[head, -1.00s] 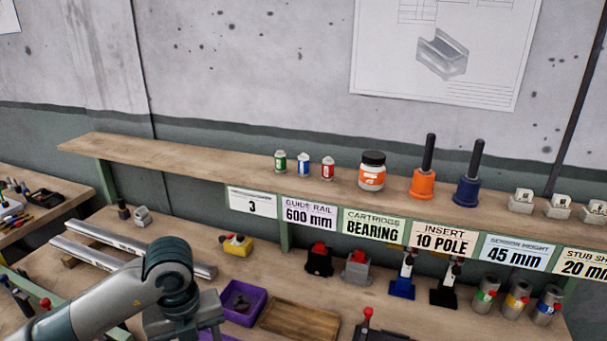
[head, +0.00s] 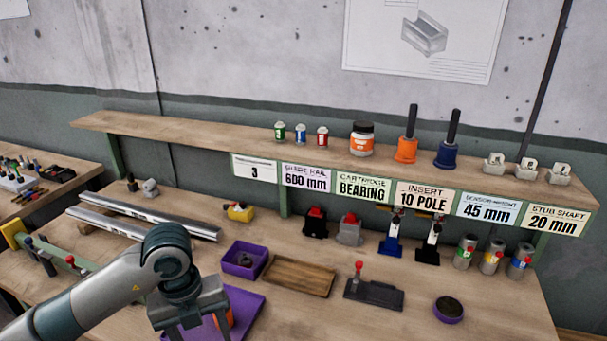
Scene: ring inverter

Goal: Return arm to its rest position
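My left arm comes in from the lower left in the head view. Its gripper (head: 190,308) hangs over a purple tray (head: 246,305) on the workbench (head: 300,315). Its fingertips are cut off or hidden, so I cannot tell whether it is open or shut. An orange thing (head: 226,318) shows beside the gripper over the purple tray; I cannot tell whether they touch. My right gripper is not in view.
A purple bin (head: 244,260), a wooden tray (head: 290,276), a dark fixture with a red knob (head: 374,292) and a round dark dish (head: 449,309) stand on the bench. Metal rails (head: 150,217) lie at left. A labelled shelf (head: 200,136) runs behind.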

